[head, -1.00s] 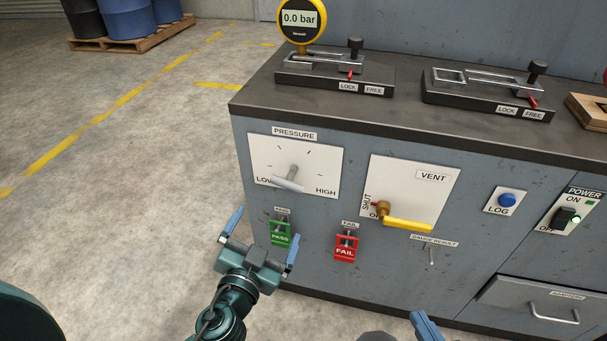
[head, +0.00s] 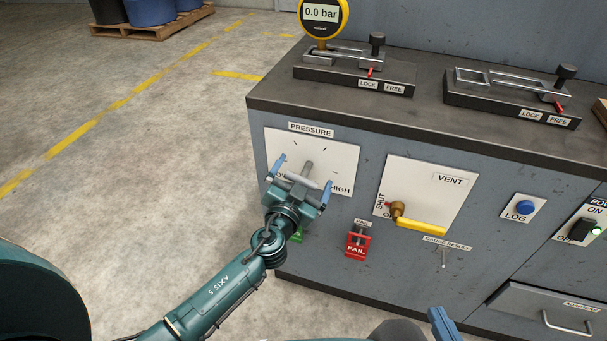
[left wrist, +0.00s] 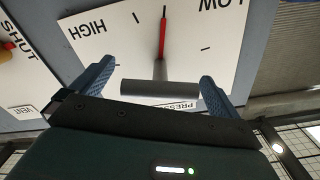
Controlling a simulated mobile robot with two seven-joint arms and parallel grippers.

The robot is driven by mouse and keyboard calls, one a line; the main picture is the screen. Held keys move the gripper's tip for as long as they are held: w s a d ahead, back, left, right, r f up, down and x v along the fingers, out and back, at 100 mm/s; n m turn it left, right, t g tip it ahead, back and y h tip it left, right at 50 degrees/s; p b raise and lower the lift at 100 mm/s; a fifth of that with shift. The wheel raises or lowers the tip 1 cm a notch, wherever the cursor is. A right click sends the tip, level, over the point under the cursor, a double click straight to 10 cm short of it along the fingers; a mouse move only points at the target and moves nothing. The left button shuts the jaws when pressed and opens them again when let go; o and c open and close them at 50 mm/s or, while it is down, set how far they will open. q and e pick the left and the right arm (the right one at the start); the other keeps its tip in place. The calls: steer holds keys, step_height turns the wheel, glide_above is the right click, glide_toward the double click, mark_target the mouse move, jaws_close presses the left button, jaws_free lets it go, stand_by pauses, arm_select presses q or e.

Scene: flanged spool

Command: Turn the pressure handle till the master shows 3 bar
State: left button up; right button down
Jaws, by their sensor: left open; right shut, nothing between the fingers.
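The master gauge (head: 320,13) is yellow, at the top of the head view, and reads 0.0 bar. The pressure handle is a grey bar on a white dial plate (head: 340,158) marked HIGH on the right. In the left wrist view the handle (left wrist: 160,88) lies crosswise between my fingers, with a red line running from it between HIGH and LOW. My left gripper (head: 303,177) is open around the handle, one finger beyond each end, with gaps visible in the wrist view (left wrist: 155,84). It partly hides the dial in the head view. My right gripper (head: 443,325) shows only partly at the bottom edge.
The yellow vent handle (head: 418,225) is right of the dial. The red FAIL tag (head: 357,246) hangs below; the green PASS tag (head: 297,237) is mostly behind my left arm. Two lock slides stand on the bench top (head: 430,103).

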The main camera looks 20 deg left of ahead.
arm_select(q)
steer(key=shift+w, duration=0.25)
steer(key=c, duration=0.8)
steer(key=shift+c, duration=0.2)
steer(key=shift+m, duration=0.4)
